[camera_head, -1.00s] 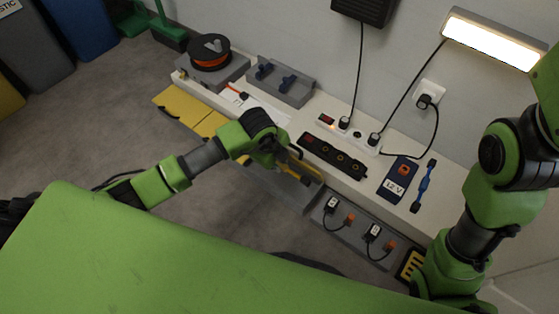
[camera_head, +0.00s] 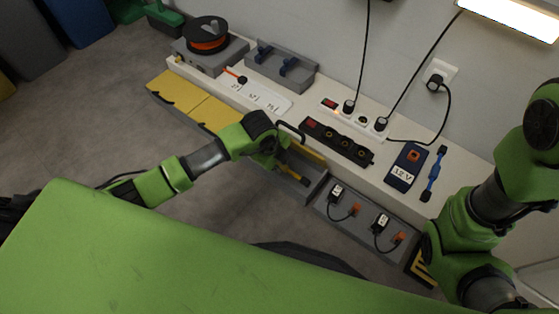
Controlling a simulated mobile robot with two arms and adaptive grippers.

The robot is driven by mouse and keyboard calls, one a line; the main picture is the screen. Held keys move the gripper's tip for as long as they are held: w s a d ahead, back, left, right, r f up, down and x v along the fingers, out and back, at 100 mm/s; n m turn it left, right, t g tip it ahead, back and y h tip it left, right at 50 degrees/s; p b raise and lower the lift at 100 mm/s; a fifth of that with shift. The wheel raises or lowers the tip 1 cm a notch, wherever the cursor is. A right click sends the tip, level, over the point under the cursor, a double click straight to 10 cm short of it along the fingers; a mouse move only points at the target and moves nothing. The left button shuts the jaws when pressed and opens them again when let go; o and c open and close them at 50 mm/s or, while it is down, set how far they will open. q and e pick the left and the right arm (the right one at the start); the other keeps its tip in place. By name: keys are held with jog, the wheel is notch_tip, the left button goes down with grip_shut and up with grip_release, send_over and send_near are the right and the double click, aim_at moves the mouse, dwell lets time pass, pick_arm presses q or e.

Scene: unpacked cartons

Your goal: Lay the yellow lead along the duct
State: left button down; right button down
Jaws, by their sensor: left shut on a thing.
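My left gripper (camera_head: 286,156) reaches down over a grey trough (camera_head: 316,188) at the bench's front edge, which may be the duct. It is shut on a yellow thing (camera_head: 294,174) with a dark end, low against the trough. Whether this is the yellow lead is hard to tell, since the gripper hides much of it. A yellow panel (camera_head: 307,151) stands tilted just behind the gripper, close to a dark looped handle (camera_head: 291,131). My right gripper is out of view; only its arm shows at the right.
Yellow panels (camera_head: 181,93) cover the front edge at left. On the bench are a cable reel (camera_head: 206,34), a black socket strip (camera_head: 337,140), a white power strip (camera_head: 352,119) and a blue 12 V box (camera_head: 406,167).

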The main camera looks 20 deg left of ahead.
pick_arm(q)
jog(key=shift+f, duration=0.25)
jog(key=c, duration=1.9)
grip_release()
jog(key=shift+s+f, duration=0.1)
